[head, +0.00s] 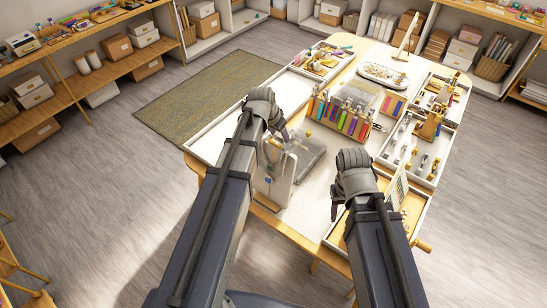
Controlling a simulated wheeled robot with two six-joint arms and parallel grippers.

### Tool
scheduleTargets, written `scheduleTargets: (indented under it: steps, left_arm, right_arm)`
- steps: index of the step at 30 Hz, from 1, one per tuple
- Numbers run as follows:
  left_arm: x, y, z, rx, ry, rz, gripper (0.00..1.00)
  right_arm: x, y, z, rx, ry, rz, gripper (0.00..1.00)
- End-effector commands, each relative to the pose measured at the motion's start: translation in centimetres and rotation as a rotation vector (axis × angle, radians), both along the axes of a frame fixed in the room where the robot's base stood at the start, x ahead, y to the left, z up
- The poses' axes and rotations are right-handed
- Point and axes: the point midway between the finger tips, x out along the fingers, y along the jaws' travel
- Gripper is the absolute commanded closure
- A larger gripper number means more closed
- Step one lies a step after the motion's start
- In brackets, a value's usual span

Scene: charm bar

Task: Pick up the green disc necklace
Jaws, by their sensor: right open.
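A white upright display panel (280,184) stands near the table's front edge, with small coloured pieces on it. A thin greenish loop (271,152) shows at its top, just below my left gripper; it may be the green disc necklace, but it is too small to be sure. My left gripper (284,138) is over the panel's top, close to the loop. Whether it touches the loop or is open is unclear. My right gripper (336,208) is open, pointing down over the table's front, right of the panel and apart from it.
A rack of coloured tubes (342,117) stands mid-table. Trays of small parts (412,148) line the right side. A shallow wooden tray (345,236) is at the front right. White table surface shows between the grippers.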

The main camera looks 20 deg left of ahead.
Motion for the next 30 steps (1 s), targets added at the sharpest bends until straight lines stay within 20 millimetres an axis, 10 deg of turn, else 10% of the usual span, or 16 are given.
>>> scheduleTargets:
  steps: [14, 30]
  left_arm:
    - [-0.02, 0.00, -0.01, 0.000, 0.000, 0.000, 0.98]
    - [-0.01, -0.01, 0.02, 0.000, 0.000, 0.000, 1.00]
  right_arm:
    - [0.00, 0.00, 0.00, 0.000, 0.000, 0.000, 0.50]
    - [0.00, 0.00, 0.02, 0.000, 0.000, 0.000, 0.50]
